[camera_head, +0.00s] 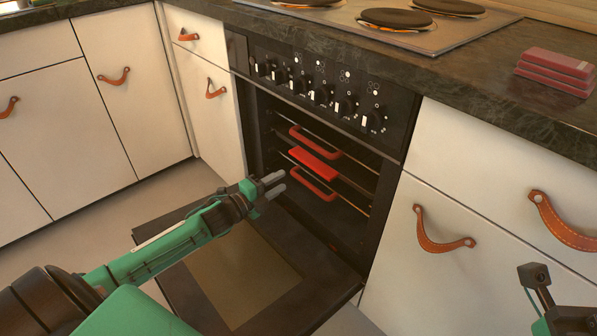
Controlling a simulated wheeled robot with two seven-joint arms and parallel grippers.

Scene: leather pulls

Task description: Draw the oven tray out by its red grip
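The oven (330,120) stands with its door (245,275) folded down. Inside it, a flat red grip (313,163) sits in the middle, between an upper red loop handle (315,145) and a lower red loop handle (312,186). The tray behind the flat grip is mostly hidden in the dark oven. My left gripper (276,183) is just in front of the opening, left of and a little below the flat grip, apart from it. Its two fingers are spread with nothing between them.
The lowered door lies beneath my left arm. White cabinets with leather pulls flank the oven, including a right drawer pull (440,238). The dark countertop (470,85) above holds a hob (400,35) with glowing burners and a red stack (556,70). Floor is free at left.

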